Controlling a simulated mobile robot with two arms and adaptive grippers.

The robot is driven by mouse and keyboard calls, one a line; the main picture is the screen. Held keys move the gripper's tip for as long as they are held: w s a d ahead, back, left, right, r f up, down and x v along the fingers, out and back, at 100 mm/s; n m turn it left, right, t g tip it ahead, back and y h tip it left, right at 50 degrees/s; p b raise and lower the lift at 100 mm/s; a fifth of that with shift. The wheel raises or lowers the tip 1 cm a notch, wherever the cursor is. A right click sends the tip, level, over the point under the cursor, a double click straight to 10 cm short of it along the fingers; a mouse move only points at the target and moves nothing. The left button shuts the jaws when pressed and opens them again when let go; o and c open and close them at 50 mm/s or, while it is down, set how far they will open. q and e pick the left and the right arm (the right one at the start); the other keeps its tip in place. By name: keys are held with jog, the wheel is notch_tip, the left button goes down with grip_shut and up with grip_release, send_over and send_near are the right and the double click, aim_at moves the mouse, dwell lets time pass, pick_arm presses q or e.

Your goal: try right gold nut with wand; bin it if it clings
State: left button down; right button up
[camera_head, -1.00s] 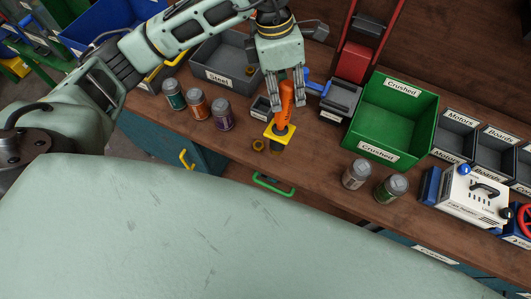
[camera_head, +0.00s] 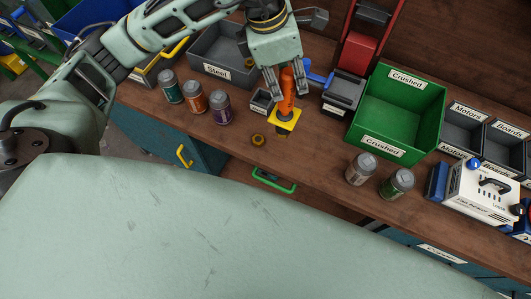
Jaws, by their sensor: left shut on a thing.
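My left gripper (camera_head: 284,92) is shut on the orange wand (camera_head: 287,103) and holds it upright over the bench. The wand has a yellow square plate (camera_head: 286,119) near its lower end. A small part of its tip shows below the plate, with a yellowish patch; I cannot tell whether this is a nut clinging there. One gold nut (camera_head: 258,140) lies on the bench, left of the wand and apart from it. No second nut shows lying clear on the bench. My right gripper is not in view.
The grey Steel bin (camera_head: 219,72) stands behind, with a small gold piece inside. The green Crushed bin (camera_head: 433,124) is to the right. Several jars stand at left, such as the purple one (camera_head: 221,108); two more (camera_head: 360,169) stand at right. A small grey box (camera_head: 260,103) is beside the wand.

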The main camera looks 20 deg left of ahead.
pick_arm(q)
jog(key=shift+r, duration=0.1)
notch_tip(320, 180, up, 16)
jog(key=p, duration=0.8)
dwell(0.7)
jog(key=shift+f, duration=0.2)
jog(key=w+a, duration=1.3)
jog(key=a, duration=0.4)
jog(key=shift+w+a, duration=0.25)
jog(key=shift+a, duration=0.05)
dwell(0.3)
